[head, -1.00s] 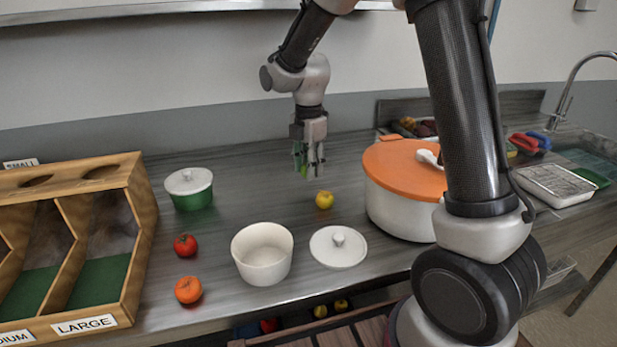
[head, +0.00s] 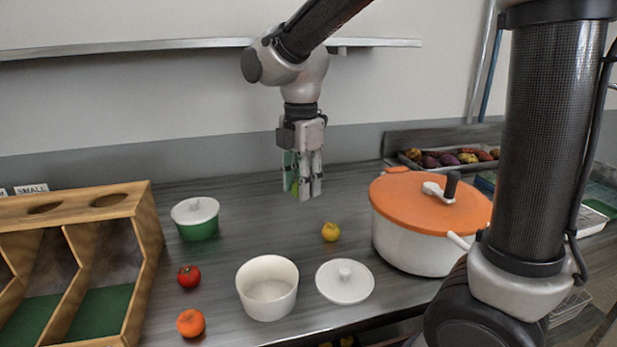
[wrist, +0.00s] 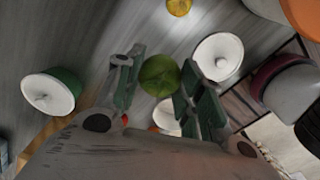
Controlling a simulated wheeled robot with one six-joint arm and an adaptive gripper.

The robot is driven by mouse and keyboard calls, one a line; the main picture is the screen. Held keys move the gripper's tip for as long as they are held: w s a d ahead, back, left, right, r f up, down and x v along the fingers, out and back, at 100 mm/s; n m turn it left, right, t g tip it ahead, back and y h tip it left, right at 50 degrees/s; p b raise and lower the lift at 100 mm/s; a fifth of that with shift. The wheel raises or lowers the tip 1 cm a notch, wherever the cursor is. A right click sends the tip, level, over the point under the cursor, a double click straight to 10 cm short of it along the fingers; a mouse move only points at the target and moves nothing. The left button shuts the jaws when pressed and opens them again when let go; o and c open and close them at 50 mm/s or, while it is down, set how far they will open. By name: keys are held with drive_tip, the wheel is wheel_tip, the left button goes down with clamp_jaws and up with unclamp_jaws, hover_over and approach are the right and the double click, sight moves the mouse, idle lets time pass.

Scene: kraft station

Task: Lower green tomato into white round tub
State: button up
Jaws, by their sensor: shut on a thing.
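The green tomato (wrist: 160,75) sits between the fingers of my gripper (wrist: 155,84) in the wrist view. In the head view my gripper (head: 303,190) points down above the counter, behind the tub, shut on the tomato, which the fingers mostly hide there. The white round tub (head: 268,290) stands open near the counter's front edge and looks empty. In the wrist view the tub (wrist: 166,117) is partly hidden behind the tomato and a finger. Its likely white lid (head: 345,283) lies flat on the counter just right of it.
A yellow tomato (head: 330,232) lies behind the lid. A red tomato (head: 189,276) and an orange one (head: 190,322) lie left of the tub. A green pot with white lid (head: 196,220), a wooden sorter (head: 150,240) and a large orange-lidded pot (head: 420,240) stand around.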

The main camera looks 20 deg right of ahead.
approach(279, 263)
drive_tip(key=s, duration=0.4)
drive_tip(key=shift+s+a+f, duration=0.15)
drive_tip(key=shift+a+f, duration=0.1)
drive_tip(key=shift+f, duration=0.15)
idle(0.3)
drive_tip(key=shift+f, duration=2.65)
drive_tip(key=o, duration=1)
drive_tip(key=shift+o, duration=0.2)
